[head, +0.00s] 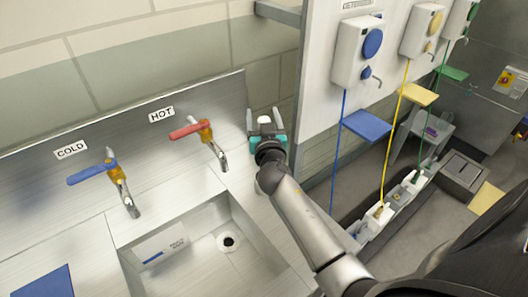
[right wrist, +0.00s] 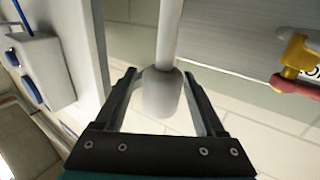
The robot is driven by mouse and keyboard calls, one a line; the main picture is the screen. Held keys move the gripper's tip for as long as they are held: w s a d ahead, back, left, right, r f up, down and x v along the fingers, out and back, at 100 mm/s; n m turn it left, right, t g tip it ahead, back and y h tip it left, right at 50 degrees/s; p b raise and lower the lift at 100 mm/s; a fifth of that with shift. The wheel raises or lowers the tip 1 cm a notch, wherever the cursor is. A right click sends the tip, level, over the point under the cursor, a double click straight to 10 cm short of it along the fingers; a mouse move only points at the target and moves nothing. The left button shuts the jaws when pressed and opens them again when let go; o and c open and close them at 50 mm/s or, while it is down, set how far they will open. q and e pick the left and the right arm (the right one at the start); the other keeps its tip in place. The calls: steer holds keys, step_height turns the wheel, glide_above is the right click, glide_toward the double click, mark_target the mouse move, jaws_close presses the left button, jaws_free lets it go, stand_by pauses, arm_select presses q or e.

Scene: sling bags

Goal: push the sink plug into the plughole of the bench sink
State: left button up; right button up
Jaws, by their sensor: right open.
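The bench sink (head: 190,262) is a steel basin at the lower middle of the head view. Its plughole (head: 229,242) is a dark round opening in a pale ring on the basin floor, and it looks uncovered. My right gripper (head: 264,117) is open above the bench to the right of the hot tap. A pale, rounded cylinder with a thin rod stands between its fingers in the right wrist view (right wrist: 162,95). It may be the sink plug (head: 265,119), but I cannot tell for sure. Gaps show beside it. My left gripper is out of view.
A red-handled hot tap (head: 192,130) and a blue-handled cold tap (head: 95,172) stand behind the basin. A label card (head: 160,246) is on the basin wall. A blue mat (head: 43,283) lies at the left. Wall dispensers (head: 358,52) hang at the right.

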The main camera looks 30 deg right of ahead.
steer(key=shift+w, duration=0.1)
jaws_close()
stand_by(0.6)
stand_by(0.8)
